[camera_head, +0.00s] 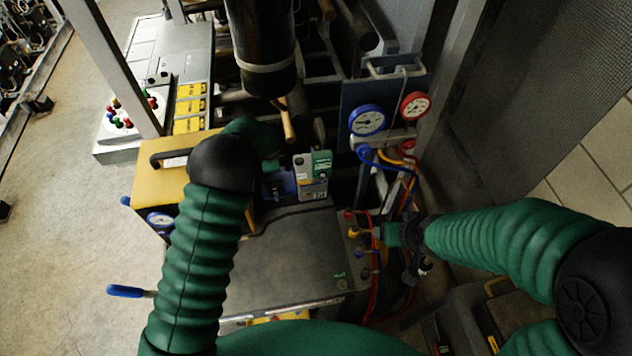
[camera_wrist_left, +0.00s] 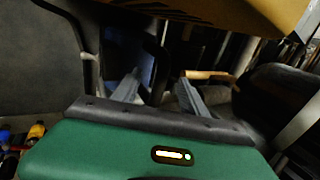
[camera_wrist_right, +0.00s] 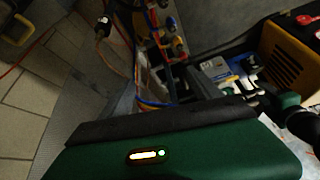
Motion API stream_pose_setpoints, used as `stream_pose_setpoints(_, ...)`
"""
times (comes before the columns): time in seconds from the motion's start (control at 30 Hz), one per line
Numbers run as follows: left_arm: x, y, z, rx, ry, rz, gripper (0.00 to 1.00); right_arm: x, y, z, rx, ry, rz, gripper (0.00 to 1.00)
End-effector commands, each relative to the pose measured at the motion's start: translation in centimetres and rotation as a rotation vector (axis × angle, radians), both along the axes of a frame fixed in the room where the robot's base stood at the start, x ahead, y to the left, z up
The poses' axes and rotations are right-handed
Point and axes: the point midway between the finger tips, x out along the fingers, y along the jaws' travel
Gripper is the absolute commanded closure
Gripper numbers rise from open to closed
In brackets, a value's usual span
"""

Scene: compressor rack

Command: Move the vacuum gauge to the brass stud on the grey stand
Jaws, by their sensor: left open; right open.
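I cannot tell for sure which instrument is the vacuum gauge. A blue-rimmed dial (camera_head: 161,220) sits low at the front of the yellow case (camera_head: 150,185). A larger blue-rimmed dial (camera_head: 367,120) and a red-rimmed dial (camera_head: 415,105) are on the manifold at the back right. I cannot make out the brass stud or the grey stand. My left gripper is hidden behind its wrist in the head view; in the left wrist view (camera_wrist_left: 158,92) its fingers are apart and empty. My right gripper (camera_head: 388,235) is open beside the hose fittings, its fingers hard to see.
A white and green box (camera_head: 313,176) stands behind the grey machine top (camera_head: 290,255). Blue, yellow and red hoses (camera_head: 408,180) hang below the manifold. A black cylinder (camera_head: 260,45) hangs overhead, with a copper pipe (camera_head: 287,122) below it. Open floor lies at the left.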

Motion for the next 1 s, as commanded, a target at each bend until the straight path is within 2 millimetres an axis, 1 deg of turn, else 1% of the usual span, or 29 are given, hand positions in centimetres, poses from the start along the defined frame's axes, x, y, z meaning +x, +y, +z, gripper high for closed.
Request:
stream_pose_setpoints(0.03,0.0,0.0,0.0,0.0,0.0,0.0,0.49,1.7,1.8,-1.0,0.009,-0.063,0.03,0.27)
stream_pose_setpoints(0.1,0.0,0.0,0.0,0.0,0.0,0.0,0.49,4.2,4.3,-1.7,0.027,-0.179,0.061,0.27)
stream_pose_setpoints(0.17,0.0,0.0,0.0,0.0,0.0,0.0,0.49,6.1,6.4,-2.0,0.043,-0.281,0.085,0.27)
stream_pose_setpoints(0.2,0.0,0.0,0.0,0.0,0.0,0.0,0.49,7.0,7.8,-2.2,0.053,-0.348,0.102,0.27)
stream_pose_setpoints(0.3,-0.1,0.0,0.1,0.0,-0.001,0.0,0.49,8.6,10.9,-2.3,0.076,-0.508,0.135,0.27)
stream_pose_setpoints(0.4,-0.1,0.0,0.1,0.0,-0.002,0.0,0.49,9.0,13.2,-2.1,0.095,-0.642,0.162,0.27)
stream_pose_setpoints(0.5,-0.1,0.0,0.1,0.0,-0.002,0.0,0.49,9.0,14.7,-1.7,0.109,-0.733,0.181,0.27)
stream_pose_setpoints(0.67,-0.1,0.0,0.1,0.0,-0.001,0.0,0.49,9.3,15.5,-1.4,0.118,-0.791,0.188,0.27)
stream_pose_setpoints(0.77,-0.1,-0.1,0.1,0.0,-0.001,0.0,0.49,10.3,15.7,-1.7,0.119,-0.794,0.187,0.27)
stream_pose_setpoints(1.0,-0.1,0.0,0.0,0.0,0.0,0.0,0.49,14.3,16.9,-3.1,0.119,-0.794,0.186,0.27)
